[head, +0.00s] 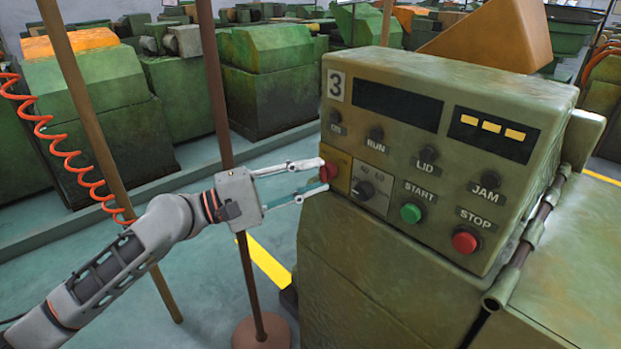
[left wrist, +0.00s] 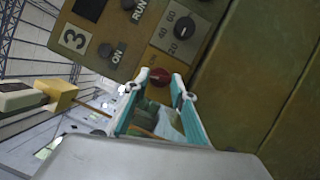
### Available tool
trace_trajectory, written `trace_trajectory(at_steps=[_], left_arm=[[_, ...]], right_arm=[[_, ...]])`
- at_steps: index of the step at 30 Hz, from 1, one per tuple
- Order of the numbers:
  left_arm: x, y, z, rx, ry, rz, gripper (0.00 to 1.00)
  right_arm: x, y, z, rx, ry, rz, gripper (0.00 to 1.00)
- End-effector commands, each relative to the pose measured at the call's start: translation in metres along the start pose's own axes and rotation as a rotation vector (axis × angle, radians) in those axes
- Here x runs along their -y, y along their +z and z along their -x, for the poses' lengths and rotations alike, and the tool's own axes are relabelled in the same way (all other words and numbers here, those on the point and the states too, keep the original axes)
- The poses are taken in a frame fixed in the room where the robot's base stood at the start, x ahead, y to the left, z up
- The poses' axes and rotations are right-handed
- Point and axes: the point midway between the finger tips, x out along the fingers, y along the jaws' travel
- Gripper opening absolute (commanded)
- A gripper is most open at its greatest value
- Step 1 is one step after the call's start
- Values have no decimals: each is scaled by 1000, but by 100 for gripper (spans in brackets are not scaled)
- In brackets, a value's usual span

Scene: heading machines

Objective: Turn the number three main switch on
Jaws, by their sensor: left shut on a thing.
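The number three control box (head: 430,150) is a green, worn panel with a "3" plate (head: 335,85) at its upper left. Its main switch is a red knob (head: 329,171) on a yellow plate (head: 342,180) at the panel's lower left. My left gripper (head: 322,175) reaches in from the left, its two fingers shut on the red knob. In the left wrist view the knob (left wrist: 160,77) shows between the fingertips. The fingers partly cover it in the head view, and its exact angle is hard to tell. My right gripper is not in view.
A black dial (head: 365,190) sits just right of the red knob. A green START button (head: 411,213) and a red STOP button (head: 465,242) are farther right. A brown pole (head: 217,90) on a round base stands behind my left gripper.

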Motion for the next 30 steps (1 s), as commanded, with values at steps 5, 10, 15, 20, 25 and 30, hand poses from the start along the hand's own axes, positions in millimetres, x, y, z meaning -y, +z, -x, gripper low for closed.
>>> trace_trajectory(at_steps=[5, 10, 15, 20, 25, 30], left_arm=[[-5, 1, 0, 0, -66, -162, 3], [-7, 2, 0, 1, -129, -310, 3], [-10, 3, -1, 1, -190, -459, 3], [-12, 4, -1, 1, -249, -597, 3], [-12, 5, -2, 2, -305, -730, 3], [-11, 5, -2, 2, -351, -839, 3]], right_arm=[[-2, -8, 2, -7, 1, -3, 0], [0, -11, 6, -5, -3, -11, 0], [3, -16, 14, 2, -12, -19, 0], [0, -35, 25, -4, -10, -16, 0], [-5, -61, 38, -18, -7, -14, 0], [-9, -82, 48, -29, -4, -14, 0]])
